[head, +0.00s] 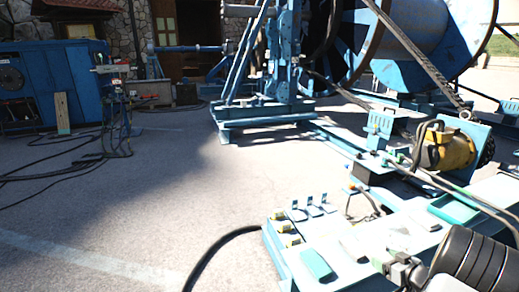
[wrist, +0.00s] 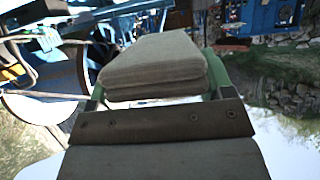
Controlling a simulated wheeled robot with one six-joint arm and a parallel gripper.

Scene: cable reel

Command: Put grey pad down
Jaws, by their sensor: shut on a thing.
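The grey pad (wrist: 155,62) is a thick, soft-looking block that fills the upper middle of the wrist view. My gripper (wrist: 156,84) is shut on it, with green-edged fingers at its left and right sides. The pad's near end faces the camera. What lies directly beneath the pad is hidden, and I see no contact with a surface. In the head view I cannot make out the pad for certain; dark ribbed parts that look like my arm fill the lower right corner.
A pale-topped blue bench (head: 345,232) with several small fittings and a teal block (head: 317,264) stands at the front right. A yellow motor (head: 449,149) and large blue reel (head: 415,45) are behind it. A black cable (head: 215,254) crosses the open ground at left.

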